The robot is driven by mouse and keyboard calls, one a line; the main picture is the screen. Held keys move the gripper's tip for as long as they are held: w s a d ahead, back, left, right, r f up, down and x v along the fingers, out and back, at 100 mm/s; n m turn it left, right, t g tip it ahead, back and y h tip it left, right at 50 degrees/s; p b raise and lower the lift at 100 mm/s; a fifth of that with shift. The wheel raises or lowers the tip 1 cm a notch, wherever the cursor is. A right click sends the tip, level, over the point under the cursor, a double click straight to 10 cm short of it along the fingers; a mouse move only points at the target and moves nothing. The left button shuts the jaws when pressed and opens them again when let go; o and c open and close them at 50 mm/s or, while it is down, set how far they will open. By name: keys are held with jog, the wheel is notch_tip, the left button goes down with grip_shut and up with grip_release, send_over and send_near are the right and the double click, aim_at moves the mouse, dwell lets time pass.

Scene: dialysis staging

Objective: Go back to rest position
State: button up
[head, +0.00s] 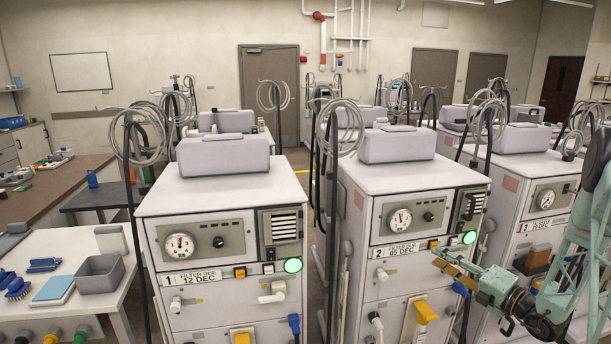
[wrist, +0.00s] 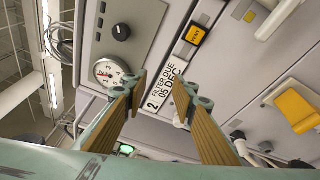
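My gripper (head: 440,259) is at the right in the head view, in front of the upper panel of machine 2 (head: 365,200). In the wrist view, my gripper (wrist: 160,90) has its two tan-padded fingers apart with nothing held between them. The machine's label (wrist: 165,85), reading "2 FILTER DUE 05 DEC", shows behind the gap. The gauge (wrist: 110,72) is beyond one finger, and a yellow switch (wrist: 196,34) is above the label. Whether the fingertips touch the panel cannot be told. My arm comes in from the right.
Machine 1 (head: 220,195) stands left, with its green light (head: 293,265) lit. Machine 2's green light (head: 469,237) is also lit. Machine 3 (head: 540,165) stands right, behind my arm. A white table (head: 40,318) with a grey bin (head: 100,274) and brushes is at far left.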

jog(key=s+a+r+n+g+y, duration=0.1)
jog(key=s+a+r+n+g, duration=0.2)
jog(key=s+a+r+n, duration=0.45)
jog(key=s+a+r+n+g+y, duration=0.2)
jog(key=s+a+r+n+g, duration=0.3)
jog(key=a, duration=0.6)
jog(key=s+a+r+n+g+y, duration=0.15)
jog(key=s+a+r+n, duration=0.25)
jog(key=a+r, duration=0.45)
jog(key=s+a+r+n+g+h, duration=0.25)
jog(key=s+n, duration=0.25)
jog(key=s, duration=0.4)
jog(key=s+a+r+n+g+h, duration=0.1)
jog(key=s+a+r+n+h, duration=0.15)
jog(key=s+n, duration=0.45)
jog(key=s+a+r+n+g+h, duration=0.1)
jog(key=s+a+n+g, duration=0.15)
jog(key=s, duration=0.85)
jog(key=s+d+r+n+t+h, duration=0.1)
jog(key=s+d+n+t+h, duration=0.1)
jog(key=s+n, duration=0.4)
jog(key=s+d+r+n+t+h, duration=0.2)
jog(key=s+d+n+h, duration=0.3)
jog(key=s, duration=0.5)
jog(key=d+n, duration=0.2)
jog(key=shift+n, duration=0.3)
